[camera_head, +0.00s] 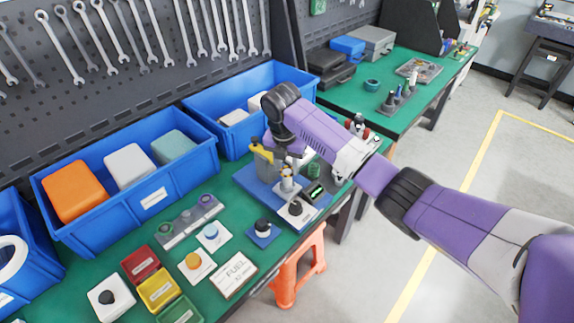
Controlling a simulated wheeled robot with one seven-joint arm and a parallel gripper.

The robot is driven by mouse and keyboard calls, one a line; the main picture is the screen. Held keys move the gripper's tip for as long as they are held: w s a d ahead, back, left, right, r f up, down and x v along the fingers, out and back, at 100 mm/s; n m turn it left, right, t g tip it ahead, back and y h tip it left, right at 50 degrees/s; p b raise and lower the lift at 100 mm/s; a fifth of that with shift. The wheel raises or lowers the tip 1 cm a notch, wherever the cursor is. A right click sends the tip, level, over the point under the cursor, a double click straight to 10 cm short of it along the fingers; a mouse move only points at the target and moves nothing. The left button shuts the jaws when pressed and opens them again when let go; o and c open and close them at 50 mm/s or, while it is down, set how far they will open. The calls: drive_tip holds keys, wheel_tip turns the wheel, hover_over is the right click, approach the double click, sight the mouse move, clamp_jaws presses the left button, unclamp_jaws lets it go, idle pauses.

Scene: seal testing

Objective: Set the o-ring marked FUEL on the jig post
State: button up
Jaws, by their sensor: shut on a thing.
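My arm reaches in from the right. A white card printed FUEL (235,273) lies near the bench's front edge. No ring shows on that card.
White tiles bear an orange piece (193,261), a blue piece (211,232) and a black piece (107,297). Red (139,264), yellow (158,288) and green (180,311) trays stand in front. Blue bins (130,215) line the back. An orange stool (300,270) stands below the bench.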

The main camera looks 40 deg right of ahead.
drive_tip(key=shift+f, duration=0.15)
drive_tip(key=o, duration=1.1)
drive_tip(key=shift+c, duration=0.2)
wheel_tip(320, 180, up, 5)
drive_tip(key=p, duration=0.4)
drive_tip(key=shift+r+p, duration=0.55)
drive_tip(key=shift+r, duration=0.45)
